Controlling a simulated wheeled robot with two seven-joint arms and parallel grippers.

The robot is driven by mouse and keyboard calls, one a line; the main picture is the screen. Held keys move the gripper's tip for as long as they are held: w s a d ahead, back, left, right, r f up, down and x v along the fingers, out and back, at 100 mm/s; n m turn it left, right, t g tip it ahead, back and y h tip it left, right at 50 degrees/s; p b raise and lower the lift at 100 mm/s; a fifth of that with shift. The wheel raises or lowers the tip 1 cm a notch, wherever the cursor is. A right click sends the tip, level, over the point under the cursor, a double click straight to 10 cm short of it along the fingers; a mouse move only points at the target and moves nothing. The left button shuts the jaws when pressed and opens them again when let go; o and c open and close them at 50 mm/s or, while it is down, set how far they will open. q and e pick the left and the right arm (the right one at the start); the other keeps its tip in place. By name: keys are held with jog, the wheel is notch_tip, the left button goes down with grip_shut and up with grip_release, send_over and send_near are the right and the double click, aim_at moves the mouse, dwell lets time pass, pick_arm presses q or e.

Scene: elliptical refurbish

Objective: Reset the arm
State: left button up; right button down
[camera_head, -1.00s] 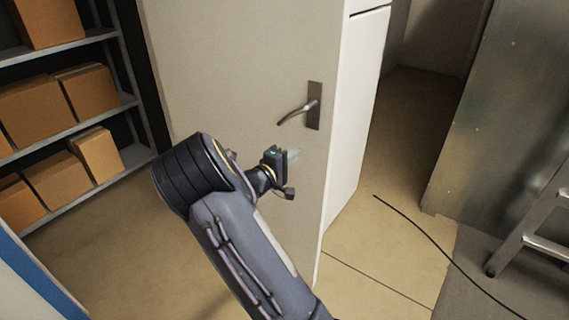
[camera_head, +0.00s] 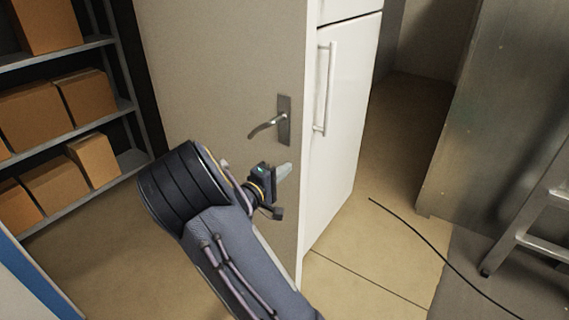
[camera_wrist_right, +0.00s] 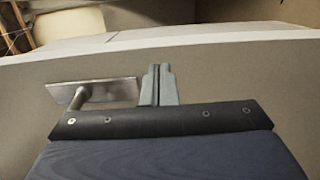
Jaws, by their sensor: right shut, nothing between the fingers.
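My right arm reaches in from the bottom of the head view. Its gripper (camera_head: 283,172) is shut and empty, in front of the beige door (camera_head: 215,70) and below its handle. The shut fingers also show in the right wrist view (camera_wrist_right: 158,84). The metal lever handle (camera_head: 268,125) sits on a dark plate near the door's right edge. In the right wrist view the handle (camera_wrist_right: 78,98) and its plate lie left of the fingers, apart from them. My left gripper is not in view.
A white cabinet (camera_head: 345,120) with a vertical bar handle stands right behind the door's edge. Shelves with cardboard boxes (camera_head: 40,110) are at the left. A metal panel (camera_head: 500,120), a ladder (camera_head: 530,225) and a cable (camera_head: 430,245) on the floor are at the right.

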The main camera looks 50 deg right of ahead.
jog(key=s+a, duration=0.1)
jog(key=s, duration=0.1)
jog(key=s+a, duration=0.2)
jog(key=shift+s+a, duration=0.1)
jog(key=shift+a, duration=0.05)
jog(key=s+a+f+m+g+y+p, duration=0.3)
jog(key=s+a+f+m+y+p, duration=0.15)
jog(key=s+a+y, duration=0.5)
jog(key=s+a+r+n+t+y+p, duration=0.1)
jog(key=a+r+t+y, duration=0.3)
jog(key=a, duration=0.6)
jog(key=s+a+r+n+t+y+p, duration=0.1)
jog(key=s+a+r+t+y+p, duration=0.2)
jog(key=a+r+y, duration=0.5)
notch_tip(320, 180, up, 2)
jog(key=shift+a+r+n+t+p, duration=0.1)
jog(key=shift+a+n+t+p, duration=0.25)
jog(key=shift+a+t+p, duration=0.4)
